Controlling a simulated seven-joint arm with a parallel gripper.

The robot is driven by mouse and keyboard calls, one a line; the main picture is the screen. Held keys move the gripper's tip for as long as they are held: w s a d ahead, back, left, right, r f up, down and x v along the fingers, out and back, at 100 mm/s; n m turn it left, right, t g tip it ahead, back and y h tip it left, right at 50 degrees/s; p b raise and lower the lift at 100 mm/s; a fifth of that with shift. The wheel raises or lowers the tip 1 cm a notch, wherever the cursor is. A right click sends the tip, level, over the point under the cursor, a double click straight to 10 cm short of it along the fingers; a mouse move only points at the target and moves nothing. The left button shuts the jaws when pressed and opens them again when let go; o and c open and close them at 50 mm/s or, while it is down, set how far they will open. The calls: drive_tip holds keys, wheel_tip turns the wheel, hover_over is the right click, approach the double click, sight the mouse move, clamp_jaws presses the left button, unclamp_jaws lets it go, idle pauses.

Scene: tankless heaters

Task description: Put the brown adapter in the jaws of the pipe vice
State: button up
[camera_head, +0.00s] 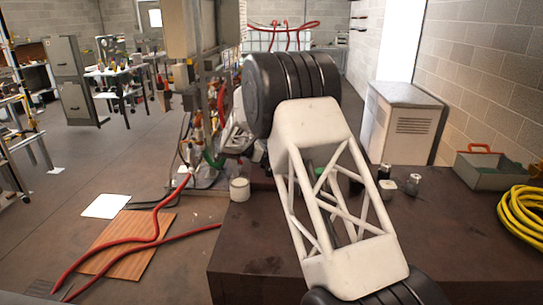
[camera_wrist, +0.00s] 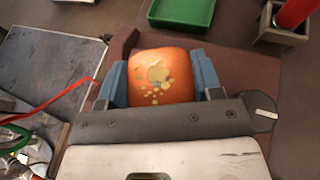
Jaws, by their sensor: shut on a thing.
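In the wrist view my gripper (camera_wrist: 165,80) has its blue fingers shut on an orange, rounded piece (camera_wrist: 162,75) with pale, worn-looking patches. It fills the space between the fingers, over or near a dark brown surface. Its colour looks orange rather than brown, and I cannot tell from its shape whether it is the adapter. In the head view my own arm hides the gripper and the piece. I cannot make out the pipe vice in either view.
A dark bench (camera_head: 455,235) carries a white cup (camera_head: 239,188), small jars (camera_head: 387,190), a metal box with a red handle (camera_head: 487,174) and a yellow hose (camera_head: 525,212). The wrist view shows a green tray (camera_wrist: 182,14) and a holder with a red cylinder (camera_wrist: 295,11).

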sight(257, 168)
drive_tip(key=shift+f, duration=0.55)
drive_tip(key=shift+s+f, duration=0.15)
drive_tip(key=shift+f, duration=0.45)
drive_tip(key=o, duration=1.1)
drive_tip(key=shift+s, duration=0.1)
drive_tip(key=shift+o, duration=1)
drive_tip(key=v, duration=0.2)
drive_tip(key=r+v, duration=0.1)
drive_tip(key=v, duration=0.4)
drive_tip(key=shift+w+d+r, duration=0.1)
drive_tip(key=shift+w+d, duration=0.1)
drive_tip(key=shift+w, duration=0.15)
drive_tip(key=shift+s+a+r, duration=0.25)
drive_tip(key=shift+a+r, duration=0.4)
drive_tip(key=shift+r, duration=0.05)
drive_tip(key=shift+d+r, duration=0.1)
